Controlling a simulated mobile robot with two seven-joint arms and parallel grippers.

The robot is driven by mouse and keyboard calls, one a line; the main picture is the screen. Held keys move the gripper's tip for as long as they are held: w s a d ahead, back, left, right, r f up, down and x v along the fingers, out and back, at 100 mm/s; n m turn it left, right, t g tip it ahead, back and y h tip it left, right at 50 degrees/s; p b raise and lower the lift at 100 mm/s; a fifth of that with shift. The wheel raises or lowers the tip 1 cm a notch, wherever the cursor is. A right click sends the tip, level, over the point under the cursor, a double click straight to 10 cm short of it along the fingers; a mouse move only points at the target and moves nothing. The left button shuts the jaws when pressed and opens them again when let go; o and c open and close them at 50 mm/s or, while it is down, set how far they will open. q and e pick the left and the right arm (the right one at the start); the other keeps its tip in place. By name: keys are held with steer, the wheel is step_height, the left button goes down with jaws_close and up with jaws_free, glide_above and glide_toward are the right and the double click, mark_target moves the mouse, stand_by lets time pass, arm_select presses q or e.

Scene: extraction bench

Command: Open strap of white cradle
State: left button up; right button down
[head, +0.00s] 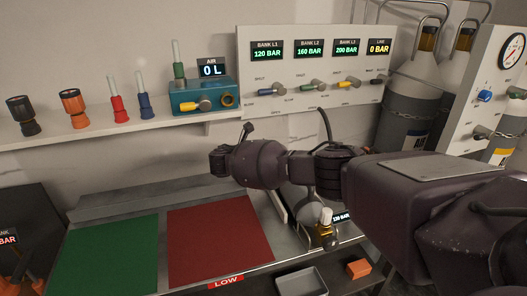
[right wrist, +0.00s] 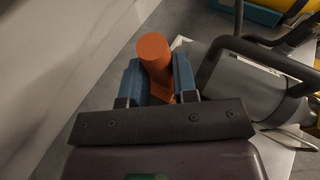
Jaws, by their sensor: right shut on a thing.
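My right gripper (right wrist: 158,82), with its blue fingers, is shut on an orange handle (right wrist: 153,50) in the right wrist view. A grey cylinder (right wrist: 245,90) lies beside it to the right, with a black bar frame (right wrist: 262,58) over it. White edges of what looks like the cradle (right wrist: 281,148) show beside the cylinder. I cannot make out the strap itself or whether it is open. In the head view my right arm crosses from the right and hides the cradle's middle; the brass-valved end of a cylinder (head: 326,232) shows below it. My left gripper is not in view.
The bench has a green mat (head: 105,256) and a red mat (head: 220,240). A grey tray (head: 301,283) and an orange block (head: 359,269) sit at front right. Torches (head: 72,108) and a teal air box (head: 201,98) stand on the shelf, beside a gauge panel (head: 315,103).

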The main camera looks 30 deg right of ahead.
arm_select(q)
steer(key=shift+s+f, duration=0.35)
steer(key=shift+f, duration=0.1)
arm_select(e)
steer(key=shift+w+a+f+n+h, duration=0.1)
steer(key=shift+a+f+n+h, duration=0.1)
steer(key=shift+a+f+h, duration=0.25)
steer(key=shift+w+a+f+n+h, duration=0.1)
steer(key=shift+a+n+h, duration=0.15)
steer(key=shift+a, duration=0.25)
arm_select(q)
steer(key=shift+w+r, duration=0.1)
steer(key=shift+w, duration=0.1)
arm_select(e)
steer(key=c, duration=0.9)
jaws_free()
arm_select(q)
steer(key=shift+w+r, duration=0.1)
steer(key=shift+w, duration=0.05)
arm_select(e)
steer(key=shift+a+r, duration=0.1)
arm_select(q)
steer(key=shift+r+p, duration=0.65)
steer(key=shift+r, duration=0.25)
arm_select(e)
steer(key=v, duration=1)
steer(key=shift+s+a, duration=0.2)
steer(key=shift+a, duration=0.1)
